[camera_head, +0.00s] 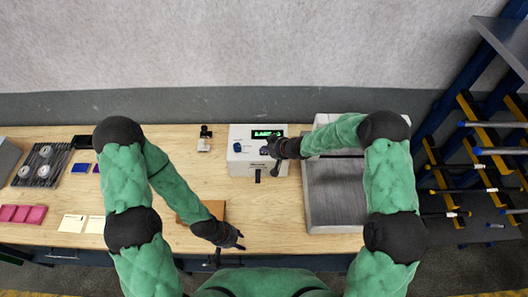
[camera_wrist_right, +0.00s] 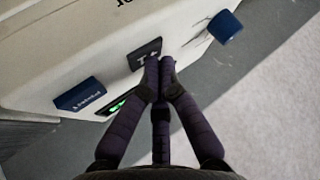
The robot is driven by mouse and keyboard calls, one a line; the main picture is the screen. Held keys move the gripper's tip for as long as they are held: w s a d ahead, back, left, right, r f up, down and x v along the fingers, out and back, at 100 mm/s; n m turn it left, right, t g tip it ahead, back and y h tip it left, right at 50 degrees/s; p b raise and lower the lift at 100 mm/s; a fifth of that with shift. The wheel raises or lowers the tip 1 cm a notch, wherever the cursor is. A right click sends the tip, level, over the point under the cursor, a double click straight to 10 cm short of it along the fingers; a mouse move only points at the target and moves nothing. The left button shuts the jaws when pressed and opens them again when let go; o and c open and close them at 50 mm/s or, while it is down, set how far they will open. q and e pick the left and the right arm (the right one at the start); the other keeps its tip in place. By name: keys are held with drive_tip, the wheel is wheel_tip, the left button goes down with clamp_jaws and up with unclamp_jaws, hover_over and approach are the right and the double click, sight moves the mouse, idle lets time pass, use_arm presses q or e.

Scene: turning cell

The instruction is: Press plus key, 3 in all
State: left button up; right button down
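A white box-shaped device (camera_head: 240,160) with a green lit display (camera_head: 267,133) stands at the back middle of the bench. In the right wrist view its pale face (camera_wrist_right: 60,45) carries a dark square key (camera_wrist_right: 145,50); the light marking on it is partly hidden by my fingers. My right gripper (camera_wrist_right: 161,68) is shut and empty, its fingertips together at the key's edge. I cannot tell whether they touch it. In the head view the right gripper (camera_head: 270,150) covers part of the device's front. My left gripper (camera_head: 236,241) hangs near the bench's front edge, away from the device; its fingers are too small to judge.
Two blue parts, one lettered (camera_wrist_right: 80,95) and one plain (camera_wrist_right: 226,27), flank the key in the wrist view. A grey metal block (camera_head: 335,195) stands right of the device. A brown block (camera_head: 205,210) lies near my left forearm. A rack (camera_head: 485,150) is at the right.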

use_arm(q)
drive_tip(key=shift+r, duration=0.2)
use_arm(e)
drive_tip(key=shift+r, duration=0.1)
use_arm(q)
drive_tip(key=shift+r+p, duration=0.8)
drive_tip(key=shift+p, duration=0.2)
use_arm(e)
drive_tip(key=shift+r, duration=0.7)
wheel_tip(320, 180, up, 5)
drive_tip(key=p, duration=0.5)
drive_tip(key=shift+r, duration=0.1)
use_arm(q)
wheel_tip(320, 180, up, 5)
drive_tip(key=shift+r, duration=0.2)
